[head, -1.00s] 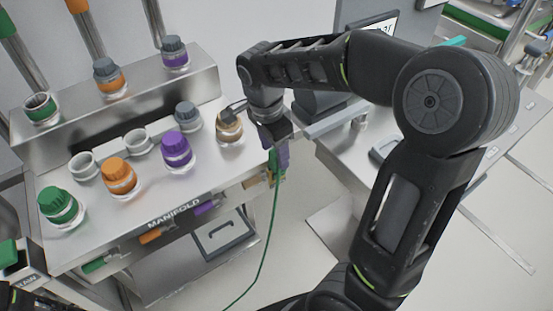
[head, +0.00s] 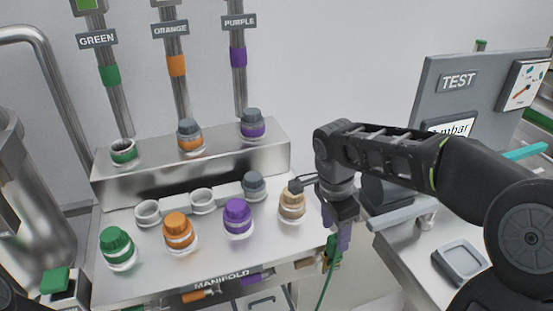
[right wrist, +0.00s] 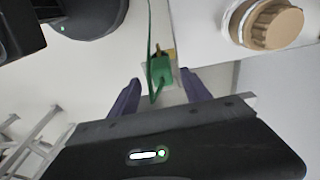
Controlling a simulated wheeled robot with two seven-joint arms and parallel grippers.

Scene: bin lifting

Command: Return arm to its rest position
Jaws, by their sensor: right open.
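My right arm reaches in from the right in the head view. Its gripper (head: 337,232), with purple fingers, points down at the right edge of the manifold bench (head: 205,270), just right of a tan-capped port (head: 292,203). In the right wrist view the gripper (right wrist: 160,92) is open, its two fingers well apart. A green connector (right wrist: 160,68) with a green cable shows between and beyond the fingertips; it also shows below the gripper in the head view (head: 333,250). I cannot tell whether a finger touches it. My left gripper is not in view.
Green (head: 117,246), orange (head: 178,230) and purple (head: 237,217) capped ports stand on the bench, with labelled pipes behind. A TEST panel (head: 455,85) and side bench with a grey tray (head: 460,262) stand at right. Open floor lies between the benches.

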